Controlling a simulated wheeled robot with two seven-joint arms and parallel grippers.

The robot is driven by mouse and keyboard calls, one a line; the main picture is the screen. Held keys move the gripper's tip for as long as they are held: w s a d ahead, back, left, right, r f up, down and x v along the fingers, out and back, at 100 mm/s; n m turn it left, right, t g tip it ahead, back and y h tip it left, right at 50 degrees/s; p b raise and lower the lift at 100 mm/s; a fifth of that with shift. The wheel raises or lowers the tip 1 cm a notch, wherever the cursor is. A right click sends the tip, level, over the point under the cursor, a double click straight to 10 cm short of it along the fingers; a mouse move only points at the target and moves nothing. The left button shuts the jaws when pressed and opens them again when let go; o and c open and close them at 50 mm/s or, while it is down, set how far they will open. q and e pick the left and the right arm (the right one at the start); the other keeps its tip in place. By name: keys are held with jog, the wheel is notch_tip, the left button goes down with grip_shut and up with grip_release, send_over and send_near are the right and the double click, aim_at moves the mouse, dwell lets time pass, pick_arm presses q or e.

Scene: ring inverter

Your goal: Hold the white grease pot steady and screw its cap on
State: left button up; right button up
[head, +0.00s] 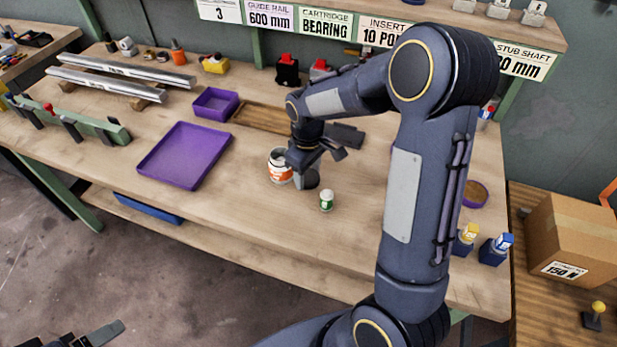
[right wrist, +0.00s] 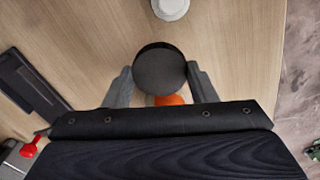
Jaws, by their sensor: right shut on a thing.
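The white grease pot (head: 280,167) has an orange label and stands on the workbench in the head view, just left of my right gripper (head: 307,172). My right gripper is shut on a round black cap (right wrist: 160,68), which sits between both fingers in the right wrist view. In the head view the cap shows only as a dark shape beside the pot. A bit of orange (right wrist: 170,100) shows behind the cap, mostly hidden. My left gripper (head: 98,335) is partly in view at the bottom left, away from the pot; its opening is unclear.
A small white pot with a green label (head: 326,201) stands just in front; its white top shows in the right wrist view (right wrist: 170,8). A purple tray (head: 166,178) lies left, a purple bin (head: 199,112) behind it. The bench front is mostly clear.

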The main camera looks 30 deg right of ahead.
jog(key=s+a+r, duration=0.8)
jog(key=s, duration=0.2)
jog(key=shift+s+r+b, duration=0.15)
jog(key=shift+r+b, duration=0.25)
jog(key=shift+b, duration=0.05)
jog(key=shift+a, duration=0.1)
